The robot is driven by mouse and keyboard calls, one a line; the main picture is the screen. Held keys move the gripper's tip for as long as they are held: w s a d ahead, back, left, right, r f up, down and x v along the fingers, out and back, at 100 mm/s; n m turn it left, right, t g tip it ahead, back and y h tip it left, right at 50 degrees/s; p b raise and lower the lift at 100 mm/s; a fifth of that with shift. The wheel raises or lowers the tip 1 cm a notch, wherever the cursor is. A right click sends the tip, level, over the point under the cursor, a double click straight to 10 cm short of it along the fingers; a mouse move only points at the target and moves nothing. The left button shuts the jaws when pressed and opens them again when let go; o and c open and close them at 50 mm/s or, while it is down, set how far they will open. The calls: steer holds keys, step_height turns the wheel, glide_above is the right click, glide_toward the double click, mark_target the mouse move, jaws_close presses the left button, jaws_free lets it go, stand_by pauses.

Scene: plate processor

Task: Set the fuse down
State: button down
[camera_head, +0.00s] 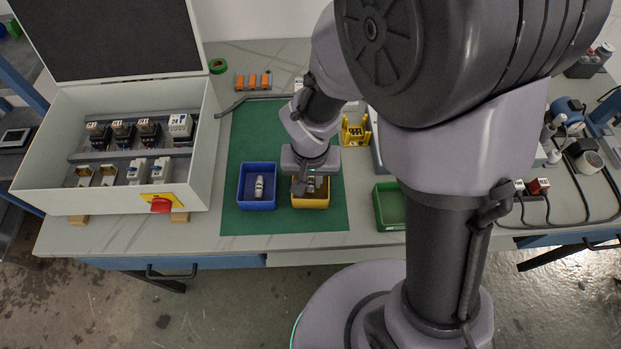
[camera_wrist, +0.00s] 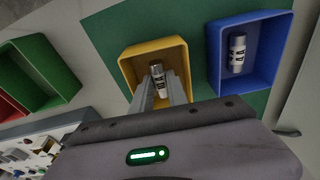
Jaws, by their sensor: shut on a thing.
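My gripper (camera_wrist: 160,83) is shut on a pale cylindrical fuse (camera_wrist: 157,72) with a dark printed label, seen between the fingertips in the wrist view. The fingers reach down over the yellow bin (camera_wrist: 128,72). I cannot tell whether the fuse touches the bin floor. In the head view my gripper (camera_head: 309,180) is over the same yellow bin (camera_head: 311,206), and the arm hides part of it. A second similar fuse (camera_head: 259,187) lies in the blue bin (camera_head: 257,206) to the left; that fuse also shows in the wrist view (camera_wrist: 237,52).
The bins stand on a green mat (camera_head: 240,225). A green bin (camera_head: 390,222) is to the right. An open grey electrical cabinet (camera_head: 205,150) with relays and breakers stands at the left. A yellow fixture (camera_head: 355,130) is behind. Mat in front of the bins is clear.

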steer(key=shift+f, duration=0.8)
steer(key=shift+r, duration=0.15)
steer(key=c, duration=1.7)
jaws_free()
steer(key=shift+f, duration=0.2)
steer(key=shift+c, duration=0.2)
steer(key=o, duration=0.4)
steer(key=shift+r, duration=0.1)
steer(key=shift+o, duration=0.2)
